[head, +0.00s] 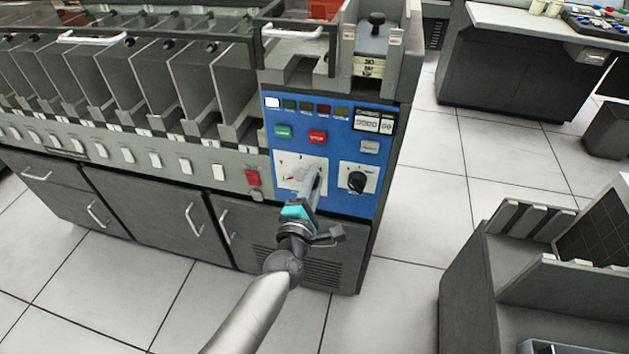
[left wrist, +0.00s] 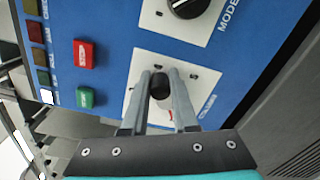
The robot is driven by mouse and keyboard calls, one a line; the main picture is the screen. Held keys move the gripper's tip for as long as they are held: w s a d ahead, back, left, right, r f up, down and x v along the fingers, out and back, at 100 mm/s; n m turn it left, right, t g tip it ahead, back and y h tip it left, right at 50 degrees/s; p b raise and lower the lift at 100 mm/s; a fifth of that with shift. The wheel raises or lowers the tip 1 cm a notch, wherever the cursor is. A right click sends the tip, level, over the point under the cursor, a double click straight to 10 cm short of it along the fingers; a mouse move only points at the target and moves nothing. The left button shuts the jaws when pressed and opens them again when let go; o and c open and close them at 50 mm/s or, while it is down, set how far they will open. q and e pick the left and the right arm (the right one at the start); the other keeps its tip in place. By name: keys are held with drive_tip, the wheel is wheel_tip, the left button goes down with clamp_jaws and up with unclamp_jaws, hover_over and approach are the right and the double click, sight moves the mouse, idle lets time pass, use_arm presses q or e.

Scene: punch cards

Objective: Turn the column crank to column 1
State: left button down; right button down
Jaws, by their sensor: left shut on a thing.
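The column crank is on a white plate (head: 284,164) on the blue control panel of the sorting machine. My left gripper (head: 318,172) reaches the right part of this plate and hides most of the crank in the head view. In the left wrist view, the crank's black knob (left wrist: 160,88) sits between the two fingers of my left gripper (left wrist: 160,76), which are shut on it. A bit of red (left wrist: 171,115) shows on the plate between the fingers. The plate's column numbers are too small to read. My right gripper is in neither view.
The black mode knob (head: 356,181) is on its own plate just right of the crank. Green (head: 283,131) and red (head: 318,137) buttons lie above. A grey rack (head: 520,290) stands at the lower right, with tiled floor between.

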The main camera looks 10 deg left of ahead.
use_arm(q)
drive_tip(key=c, duration=0.7)
unclamp_jaws()
drive_tip(key=shift+s, duration=0.2)
drive_tip(key=s+p, duration=0.1)
drive_tip(key=s, duration=0.4)
drive_tip(key=s+p, duration=0.1)
drive_tip(key=s, duration=0.4)
drive_tip(key=s+p, duration=0.1)
drive_tip(key=s, duration=0.3)
drive_tip(key=shift+s+a, duration=0.3)
drive_tip(key=shift+s, duration=0.1)
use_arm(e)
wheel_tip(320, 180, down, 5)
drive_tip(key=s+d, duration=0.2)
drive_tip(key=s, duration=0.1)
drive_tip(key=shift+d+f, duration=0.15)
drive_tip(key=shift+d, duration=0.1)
